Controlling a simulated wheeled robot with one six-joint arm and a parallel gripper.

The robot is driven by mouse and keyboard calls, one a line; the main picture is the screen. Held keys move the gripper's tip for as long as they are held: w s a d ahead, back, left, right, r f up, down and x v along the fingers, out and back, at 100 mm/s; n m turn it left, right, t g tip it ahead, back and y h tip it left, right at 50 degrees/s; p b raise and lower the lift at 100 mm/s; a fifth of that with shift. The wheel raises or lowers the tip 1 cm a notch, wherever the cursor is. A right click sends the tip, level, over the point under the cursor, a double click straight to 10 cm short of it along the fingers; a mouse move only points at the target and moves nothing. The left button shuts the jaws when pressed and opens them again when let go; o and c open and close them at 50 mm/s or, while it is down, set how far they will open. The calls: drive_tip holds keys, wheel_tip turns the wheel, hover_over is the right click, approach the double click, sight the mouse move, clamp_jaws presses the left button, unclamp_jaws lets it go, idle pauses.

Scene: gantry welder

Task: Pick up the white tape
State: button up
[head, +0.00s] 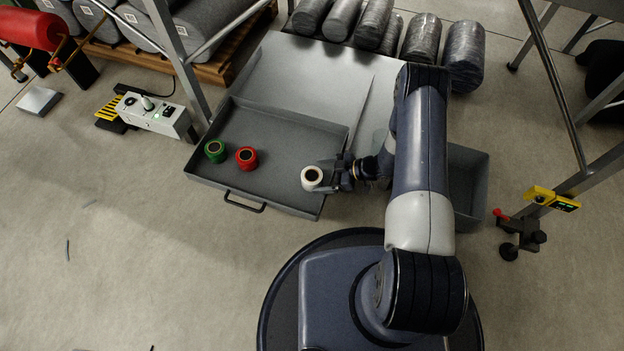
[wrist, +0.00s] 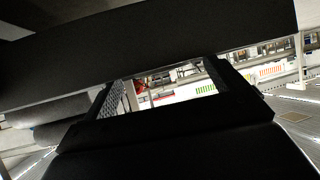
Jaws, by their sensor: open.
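The white tape (head: 312,177) is a roll with a dark core, upright near the right side of a grey tray in the head view. My gripper (head: 325,178) is at the tape's right side, its fingers pointing left and reaching close to or around the roll. It is open. I cannot tell whether a finger touches the tape. In the wrist view, large dark shapes fill most of the picture, and the tape cannot be made out there.
The grey tray (head: 283,202) has a raised rim and a front handle. A red tape roll (head: 246,158) and a green tape roll (head: 215,151) stand in its left part. A grey bin (head: 468,185) is right of my arm. Dark wrapped rolls (head: 421,38) lie behind.

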sight(316, 176)
drive_tip(key=b+x, duration=0.1)
drive_tip(key=x, duration=0.3)
drive_tip(key=shift+s+a, duration=0.1)
drive_tip(key=shift+a, duration=0.05)
drive_tip(key=shift+r, duration=0.1)
drive_tip(key=shift+c, duration=0.4)
drive_tip(key=c, duration=1.1)
